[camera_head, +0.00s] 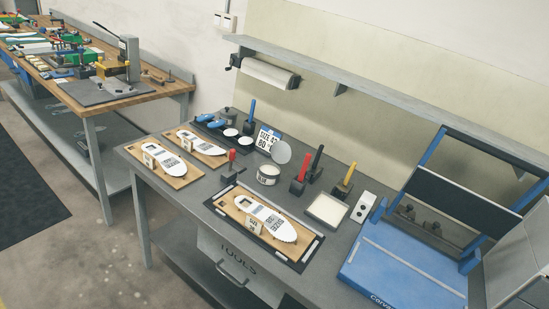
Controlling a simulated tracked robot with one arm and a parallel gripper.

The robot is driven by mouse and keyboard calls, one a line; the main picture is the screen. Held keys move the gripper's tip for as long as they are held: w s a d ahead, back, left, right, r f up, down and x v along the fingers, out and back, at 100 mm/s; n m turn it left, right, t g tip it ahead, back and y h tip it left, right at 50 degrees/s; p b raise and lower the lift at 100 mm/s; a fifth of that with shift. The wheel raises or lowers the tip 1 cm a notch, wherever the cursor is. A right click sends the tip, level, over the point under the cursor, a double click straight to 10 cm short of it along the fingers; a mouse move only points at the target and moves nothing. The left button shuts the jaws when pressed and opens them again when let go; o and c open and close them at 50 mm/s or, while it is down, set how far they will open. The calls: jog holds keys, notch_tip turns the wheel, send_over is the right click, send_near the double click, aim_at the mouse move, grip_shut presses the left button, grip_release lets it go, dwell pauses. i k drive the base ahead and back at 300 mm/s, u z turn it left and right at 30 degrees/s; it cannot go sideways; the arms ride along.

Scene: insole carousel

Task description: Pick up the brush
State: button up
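Several upright handled tools stand on the grey workbench (328,245), and I cannot tell for certain which is the brush. A black handle (318,158) leans in a dark holder behind a red block-like tool (299,182). A yellow handle (349,173) rises from a dark holder to the right. A blue handle (252,111) stands in a dark holder at the back. A small red-topped tool (231,157) stands left of a white tin (268,174) with a round grey disc above it. Bristles are too small to see. My gripper is not in view.
White insoles lie on wooden boards (178,181) at left and on a dark-edged board (240,230) in front. A pale square tray (327,209) lies right of centre. A blue-framed machine (395,268) fills the right. A shelf (340,88) overhangs the back. Another bench (150,94) stands left.

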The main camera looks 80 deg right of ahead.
aim_at(308, 157)
jog(key=u, duration=0.05)
jog(key=i, duration=1.85)
jog(key=z, duration=3.45)
jog(key=i, duration=1.05)
